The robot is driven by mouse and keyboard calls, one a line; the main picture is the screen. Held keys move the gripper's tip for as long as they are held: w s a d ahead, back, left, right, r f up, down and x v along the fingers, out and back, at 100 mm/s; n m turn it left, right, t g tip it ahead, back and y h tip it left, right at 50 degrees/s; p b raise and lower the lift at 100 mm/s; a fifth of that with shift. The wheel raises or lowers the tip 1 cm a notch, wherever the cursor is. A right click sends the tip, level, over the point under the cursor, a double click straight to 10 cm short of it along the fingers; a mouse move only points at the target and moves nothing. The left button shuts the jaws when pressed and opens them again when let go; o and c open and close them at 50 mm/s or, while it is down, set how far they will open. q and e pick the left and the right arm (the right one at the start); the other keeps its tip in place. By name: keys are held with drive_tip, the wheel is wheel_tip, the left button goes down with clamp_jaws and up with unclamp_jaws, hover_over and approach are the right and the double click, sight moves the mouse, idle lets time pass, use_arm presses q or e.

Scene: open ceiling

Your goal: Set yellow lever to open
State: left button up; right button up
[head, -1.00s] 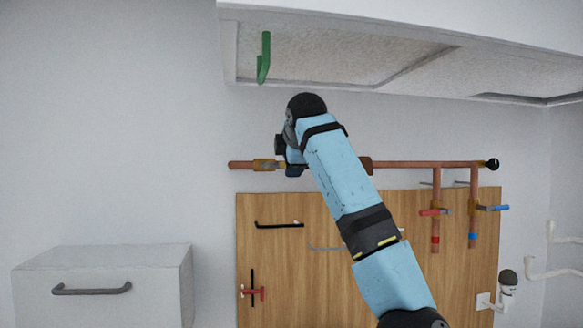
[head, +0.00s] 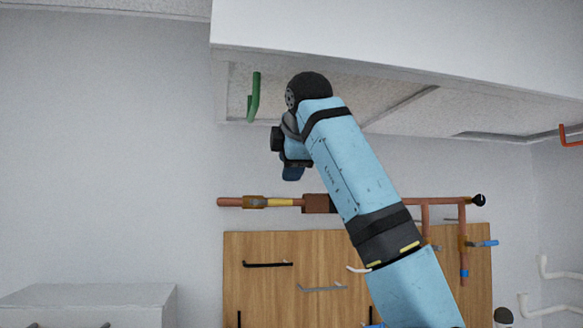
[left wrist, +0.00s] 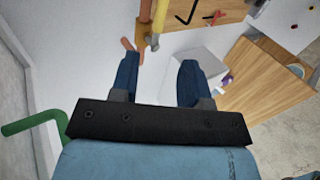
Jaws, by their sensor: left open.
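The yellow lever (head: 282,202) lies along a horizontal copper pipe (head: 352,201) on the wall, beside a brass valve body (head: 254,202). In the left wrist view the lever (left wrist: 159,14) runs nearly parallel to the pipe (left wrist: 144,12), up from the valve (left wrist: 152,41). My left gripper (head: 292,172) shows just above the lever in the head view, partly hidden by its own wrist. In the left wrist view its two fingers (left wrist: 157,80) are apart with nothing between them, and the valve lies beyond their tips. My right gripper is not in view.
A green handle (head: 253,97) hangs from the overhead cabinet (head: 400,45), close to my left wrist. A wooden panel (head: 255,295) with handles is below the pipe. A blue lever (head: 484,243) is at the right. A white cabinet (head: 90,305) stands lower left.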

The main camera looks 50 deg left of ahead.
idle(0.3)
